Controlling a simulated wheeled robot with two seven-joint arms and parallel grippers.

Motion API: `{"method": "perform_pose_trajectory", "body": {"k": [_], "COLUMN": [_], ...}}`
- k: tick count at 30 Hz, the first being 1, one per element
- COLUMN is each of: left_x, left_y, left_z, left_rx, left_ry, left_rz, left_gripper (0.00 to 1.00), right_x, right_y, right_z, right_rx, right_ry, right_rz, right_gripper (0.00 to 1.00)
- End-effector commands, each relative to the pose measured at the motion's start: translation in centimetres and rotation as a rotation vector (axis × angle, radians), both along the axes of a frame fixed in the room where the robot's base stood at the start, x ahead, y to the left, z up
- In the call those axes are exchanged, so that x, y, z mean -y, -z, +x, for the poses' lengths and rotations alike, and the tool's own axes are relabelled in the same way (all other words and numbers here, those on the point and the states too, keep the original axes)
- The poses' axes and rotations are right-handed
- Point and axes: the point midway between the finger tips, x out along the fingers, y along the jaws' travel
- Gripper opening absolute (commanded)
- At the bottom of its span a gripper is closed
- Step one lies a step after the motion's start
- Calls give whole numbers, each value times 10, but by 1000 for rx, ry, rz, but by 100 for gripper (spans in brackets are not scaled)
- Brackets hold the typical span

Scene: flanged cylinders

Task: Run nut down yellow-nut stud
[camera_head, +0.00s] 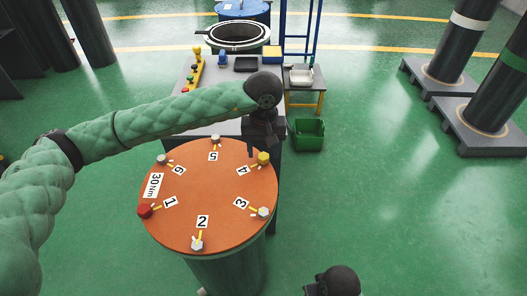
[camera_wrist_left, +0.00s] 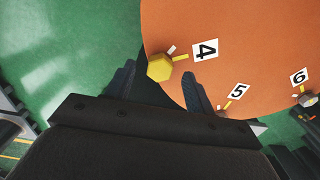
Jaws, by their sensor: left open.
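The yellow nut (camera_head: 263,158) sits on its stud at label 4, at the right rim of the orange flange cover (camera_head: 205,215). In the left wrist view the yellow nut (camera_wrist_left: 160,68) shows just beyond and between the fingertips. My left gripper (camera_head: 258,146) is open and hangs over the rim beside label 4. The stud under the nut is hidden. Of my right arm only a dark part shows at the bottom edge of the head view; its fingers are not visible.
A red nut (camera_head: 145,210) sits at label 1, and grey nuts sit at labels 2 (camera_head: 197,244), 3 (camera_head: 263,212), 5 and 6. A workbench (camera_head: 215,75) with coloured parts stands behind. A green bin (camera_head: 308,133) is on the floor.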

Motion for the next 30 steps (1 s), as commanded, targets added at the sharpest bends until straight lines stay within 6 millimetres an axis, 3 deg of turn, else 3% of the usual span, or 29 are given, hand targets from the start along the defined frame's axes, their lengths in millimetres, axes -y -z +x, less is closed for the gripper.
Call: {"method": "perform_pose_trajectory", "body": {"k": [30], "left_x": [0], "left_y": [-49], "left_z": [0], "left_rx": [2], "left_ry": [0], "left_rz": [0], "left_gripper": [54], "right_x": [0], "right_y": [3], "right_z": [0], "right_rx": [0], "right_ry": [0], "right_rz": [0], "right_gripper": [36]}}
